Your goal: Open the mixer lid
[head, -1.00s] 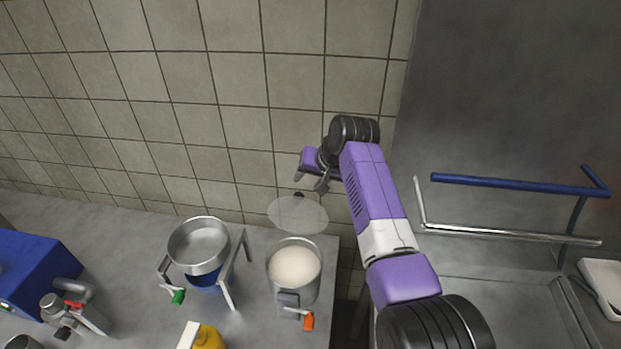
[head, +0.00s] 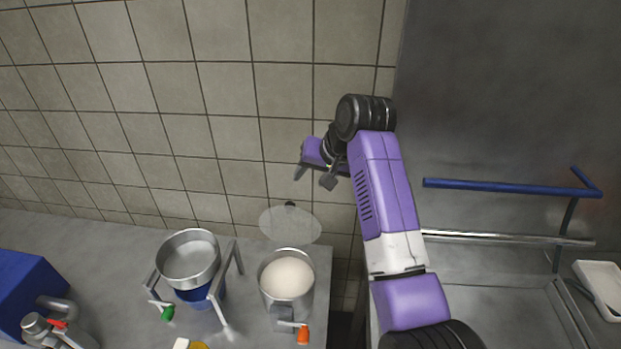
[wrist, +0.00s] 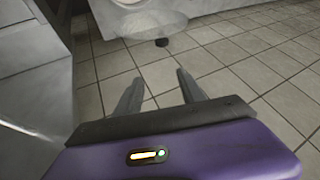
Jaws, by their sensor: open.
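The mixer (head: 270,293) is a metal pot with cream-coloured contents, at the right end of the counter, with an orange-tipped handle (head: 303,334) at its front. Its clear lid (head: 290,226) stands raised and tilted back at the pot's far side, with a dark knob (head: 290,204) on it. The lid also shows in the wrist view (wrist: 150,24), with its knob (wrist: 162,42). My gripper (head: 313,179) is open and empty, above and slightly right of the lid, apart from it. Its two fingers (wrist: 158,88) show spread in the wrist view.
A metal bowl on a stand (head: 190,262) with a green-tipped handle stands left of the mixer. A blue box (head: 25,292) and a metal device are farther left. A tiled wall (head: 180,110) rises behind. A blue rail (head: 500,185) is at the right.

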